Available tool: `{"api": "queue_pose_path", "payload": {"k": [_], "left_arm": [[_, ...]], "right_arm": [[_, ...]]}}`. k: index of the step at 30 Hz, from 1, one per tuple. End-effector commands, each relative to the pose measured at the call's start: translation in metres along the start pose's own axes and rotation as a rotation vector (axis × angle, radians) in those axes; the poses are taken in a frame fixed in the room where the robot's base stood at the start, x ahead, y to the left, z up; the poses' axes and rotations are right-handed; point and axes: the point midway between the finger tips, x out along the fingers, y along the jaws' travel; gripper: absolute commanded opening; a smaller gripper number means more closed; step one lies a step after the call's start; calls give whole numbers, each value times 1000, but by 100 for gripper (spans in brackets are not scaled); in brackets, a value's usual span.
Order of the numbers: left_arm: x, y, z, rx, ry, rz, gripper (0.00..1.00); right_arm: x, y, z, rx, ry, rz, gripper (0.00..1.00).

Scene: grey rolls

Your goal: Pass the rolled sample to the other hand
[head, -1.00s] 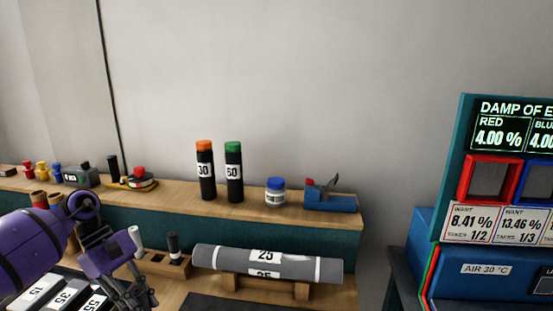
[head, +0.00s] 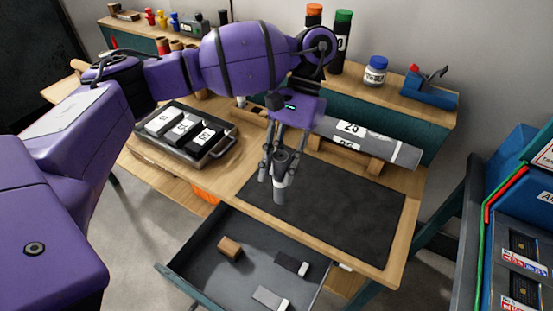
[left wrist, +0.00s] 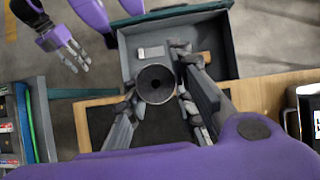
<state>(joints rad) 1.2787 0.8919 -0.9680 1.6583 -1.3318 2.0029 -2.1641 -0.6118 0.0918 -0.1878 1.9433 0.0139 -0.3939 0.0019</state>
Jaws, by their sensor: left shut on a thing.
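My left gripper (head: 279,168) points down and is shut on a small dark grey roll (head: 280,191) with a light band. It holds the roll upright above the dark mat; I cannot tell how far above. In the left wrist view, the roll's round hollow-looking end (left wrist: 156,84) shows between the two fingers of the left gripper (left wrist: 157,92). My right gripper (left wrist: 70,54) is at the upper left of that view, its fingers spread and empty, apart from the roll. It is not seen in the head view.
The dark mat (head: 345,205) is bare around the roll. An open drawer (head: 205,262) with small blocks juts out in front. A large grey roll (head: 400,154) lies on a wooden cradle behind the mat. A tray (head: 222,152) of numbered blocks stands left.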

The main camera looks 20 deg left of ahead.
Motion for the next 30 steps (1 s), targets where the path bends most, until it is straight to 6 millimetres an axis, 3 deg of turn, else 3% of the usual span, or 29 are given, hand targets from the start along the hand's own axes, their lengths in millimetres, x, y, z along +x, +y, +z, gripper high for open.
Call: {"api": "queue_pose_path", "payload": {"k": [3,18,22,24,26,30], "left_arm": [[-24,20,-4,77,9,-54,0],[-106,92,-19,396,7,-262,0],[-118,103,-22,449,5,-293,0],[-122,106,-23,465,4,-303,0],[-123,108,-23,472,4,-308,0],[-124,109,-23,479,3,-310,0]], "right_arm": [[0,-1,-2,4,3,0,40],[5,-2,-12,2,20,-3,40],[4,-2,-12,1,20,-3,40],[2,0,-8,-3,13,-1,46],[2,-2,-8,-24,13,-2,46],[6,-17,-34,-199,49,-16,46]]}}
